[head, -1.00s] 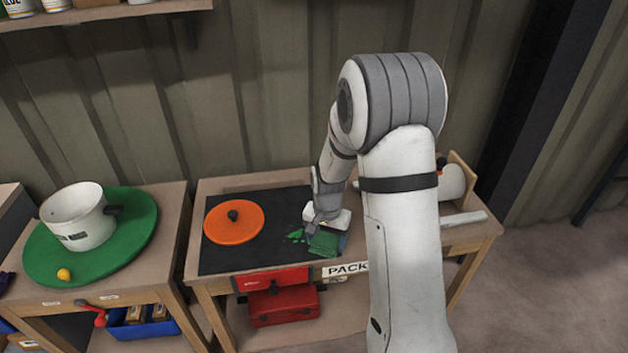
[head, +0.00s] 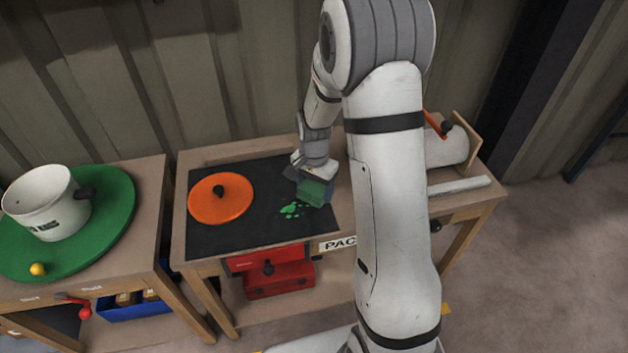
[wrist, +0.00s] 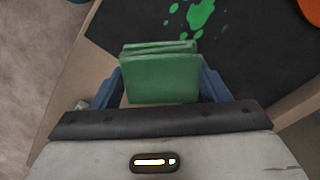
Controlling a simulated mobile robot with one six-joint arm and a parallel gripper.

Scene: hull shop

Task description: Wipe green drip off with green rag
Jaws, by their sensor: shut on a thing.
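The green drip (head: 291,210) is a splatter of bright green blots on the black mat (head: 238,238), to the right of the orange lid. It also shows at the top of the wrist view (wrist: 200,14). My gripper (head: 313,188) is shut on the folded green rag (wrist: 160,77), which sits between its blue fingers. In the head view the rag (head: 312,191) is just right of and behind the drip, near the mat's right edge. I cannot tell whether it touches the mat.
An orange lid (head: 221,198) with a black knob lies on the mat. A roll holder (head: 448,148) stands at the bench's right end. A red toolbox (head: 279,281) sits below. Left, another bench holds a white pot (head: 45,200) on a green disc (head: 112,225).

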